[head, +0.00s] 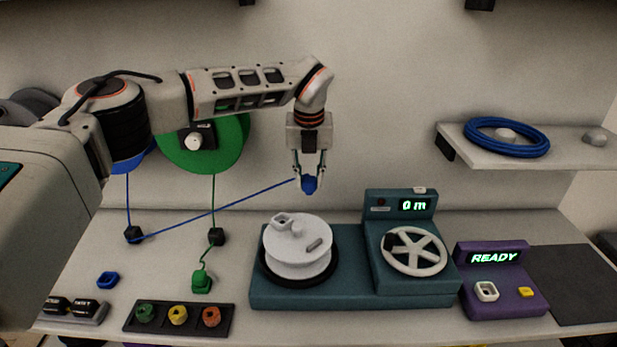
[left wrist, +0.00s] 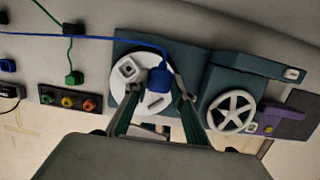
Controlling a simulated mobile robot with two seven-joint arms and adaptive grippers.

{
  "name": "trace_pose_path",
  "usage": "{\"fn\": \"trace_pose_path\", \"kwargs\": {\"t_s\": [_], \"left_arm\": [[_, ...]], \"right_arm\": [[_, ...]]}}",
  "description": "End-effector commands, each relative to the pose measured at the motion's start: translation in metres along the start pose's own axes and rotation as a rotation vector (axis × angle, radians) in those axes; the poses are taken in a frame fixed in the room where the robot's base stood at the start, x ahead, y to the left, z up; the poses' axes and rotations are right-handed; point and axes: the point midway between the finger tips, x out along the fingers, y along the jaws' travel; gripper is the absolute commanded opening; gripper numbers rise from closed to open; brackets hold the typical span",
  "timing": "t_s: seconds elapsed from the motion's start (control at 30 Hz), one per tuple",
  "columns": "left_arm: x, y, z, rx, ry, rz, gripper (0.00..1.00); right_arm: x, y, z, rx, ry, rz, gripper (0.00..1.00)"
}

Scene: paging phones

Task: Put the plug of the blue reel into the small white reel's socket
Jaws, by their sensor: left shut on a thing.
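My left gripper (head: 309,181) is shut on the blue plug (head: 309,186) and holds it in the air above the small white reel (head: 298,250). The plug also shows between the fingers in the left wrist view (left wrist: 160,80). A blue cord (head: 220,210) runs taut from the plug left to a black guide on the table, then up to the blue reel (head: 138,160), mostly hidden behind my arm. The white reel lies flat on the teal machine (head: 350,295). Its square socket (head: 282,220) is on its top, at the back left. My right gripper is not in view.
A green reel (head: 225,145) hangs on the wall, its cord ending in a green plug (head: 202,284). The machine has a handwheel (head: 414,251) and a display reading 0 m. A purple box (head: 497,285) reads READY. A blue coil (head: 507,137) lies on a shelf.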

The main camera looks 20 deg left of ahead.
Motion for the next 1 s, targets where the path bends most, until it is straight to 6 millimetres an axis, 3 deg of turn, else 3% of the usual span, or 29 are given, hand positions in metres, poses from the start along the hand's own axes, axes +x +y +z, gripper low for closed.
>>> {"fn": "trace_pose_path", "kwargs": {"t_s": [0.33,1.0], "left_arm": [[0.0,0.003,0.0,-0.001,-0.001,0.0,0.09],[0.002,0.038,-0.008,-0.003,0.0,0.0,0.09]], "right_arm": [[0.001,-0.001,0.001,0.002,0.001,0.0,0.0],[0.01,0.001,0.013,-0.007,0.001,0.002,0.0]]}}
